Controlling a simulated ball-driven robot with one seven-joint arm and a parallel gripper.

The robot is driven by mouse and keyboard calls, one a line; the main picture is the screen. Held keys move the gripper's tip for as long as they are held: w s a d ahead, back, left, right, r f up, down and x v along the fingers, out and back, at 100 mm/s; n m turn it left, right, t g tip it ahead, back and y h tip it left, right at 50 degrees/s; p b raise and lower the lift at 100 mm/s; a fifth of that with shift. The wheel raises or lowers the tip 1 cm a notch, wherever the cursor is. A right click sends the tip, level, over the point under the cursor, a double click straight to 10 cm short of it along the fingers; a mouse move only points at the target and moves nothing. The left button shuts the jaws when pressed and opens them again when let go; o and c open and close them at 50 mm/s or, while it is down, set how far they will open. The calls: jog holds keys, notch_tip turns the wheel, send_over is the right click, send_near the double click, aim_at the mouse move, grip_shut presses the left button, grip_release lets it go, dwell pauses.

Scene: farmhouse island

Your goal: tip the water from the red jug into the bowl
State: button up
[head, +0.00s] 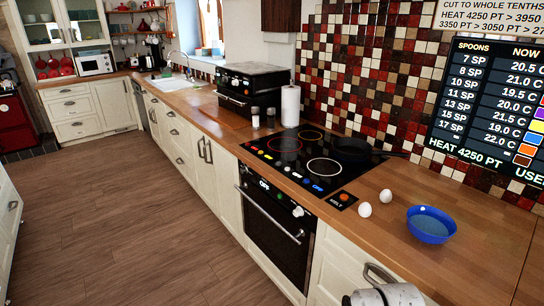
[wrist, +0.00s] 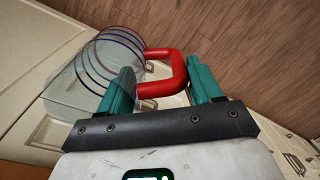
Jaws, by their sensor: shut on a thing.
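The jug (wrist: 95,75) is clear, with several dark rings around its body and a red handle (wrist: 165,78); it shows only in the wrist view. My gripper (wrist: 162,82) has its two teal fingers shut on the red handle, with the jug body to the left. I cannot tell how much water is in the jug or how far it is tilted. The blue bowl (head: 431,224) stands upright on the wooden counter at the right of the head view. Its inside looks grey-blue; I cannot tell if that is water. The jug is apart from the bowl.
Two white eggs (head: 375,202) lie left of the bowl. A black cooktop (head: 305,160) with a dark pan (head: 365,150) is farther back, near a paper roll (head: 290,106). The counter (head: 475,262) right of the bowl is clear. Cabinet fronts and floor show behind the jug.

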jog(key=s, duration=0.1)
jog(key=s+a+f+n, duration=0.1)
jog(key=s+f+n, duration=0.1)
jog(key=shift+s+a+f, duration=0.15)
jog(key=shift+a, duration=0.2)
dwell(0.8)
